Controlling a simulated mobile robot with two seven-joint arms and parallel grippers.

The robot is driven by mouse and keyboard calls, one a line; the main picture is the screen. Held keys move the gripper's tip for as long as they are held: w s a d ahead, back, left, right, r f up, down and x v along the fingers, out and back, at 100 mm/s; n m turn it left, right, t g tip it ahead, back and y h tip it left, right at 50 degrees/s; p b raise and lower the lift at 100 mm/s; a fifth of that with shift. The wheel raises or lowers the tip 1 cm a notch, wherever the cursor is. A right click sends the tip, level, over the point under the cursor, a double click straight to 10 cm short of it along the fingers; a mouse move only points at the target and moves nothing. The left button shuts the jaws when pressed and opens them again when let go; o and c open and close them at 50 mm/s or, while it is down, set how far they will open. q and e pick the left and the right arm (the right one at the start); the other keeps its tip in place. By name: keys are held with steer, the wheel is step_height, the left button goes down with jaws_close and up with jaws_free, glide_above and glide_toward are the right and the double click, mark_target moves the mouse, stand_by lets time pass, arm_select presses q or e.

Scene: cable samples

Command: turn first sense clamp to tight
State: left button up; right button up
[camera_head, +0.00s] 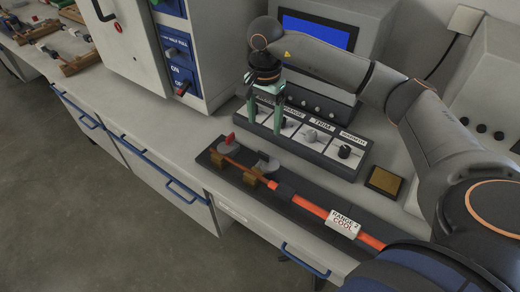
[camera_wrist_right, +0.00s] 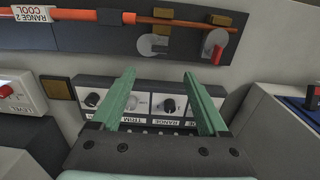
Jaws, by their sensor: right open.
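A dark board (camera_head: 325,222) on the bench carries an orange cable (camera_head: 310,206) with brass-coloured blocks. At its left end is a round grey clamp with a red lever (camera_head: 228,139), also in the right wrist view (camera_wrist_right: 217,51). Beside it is a second grey clamp part (camera_head: 268,163), also in the wrist view (camera_wrist_right: 152,44). I cannot tell which is called first. My right gripper (camera_head: 264,134) has green fingers pointing down, apart and empty, over the knob panel behind the board. In the wrist view the gripper (camera_wrist_right: 159,74) is apart from both clamps. My left gripper is not in view.
A panel of black and grey knobs (camera_head: 310,135) stands just behind the board. A white cabinet with blue switch panels (camera_head: 178,60) stands at the left. A label reading RANGE 2 COOL (camera_head: 344,222) hangs on the cable. A brass pad (camera_head: 384,181) lies right of the panel.

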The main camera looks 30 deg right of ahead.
mark_target(263, 154)
step_height(263, 154, down, 12)
steer(key=shift+a+p, duration=0.1)
steer(key=shift+p, duration=0.45)
steer(key=shift+c, duration=0.4)
jaws_close()
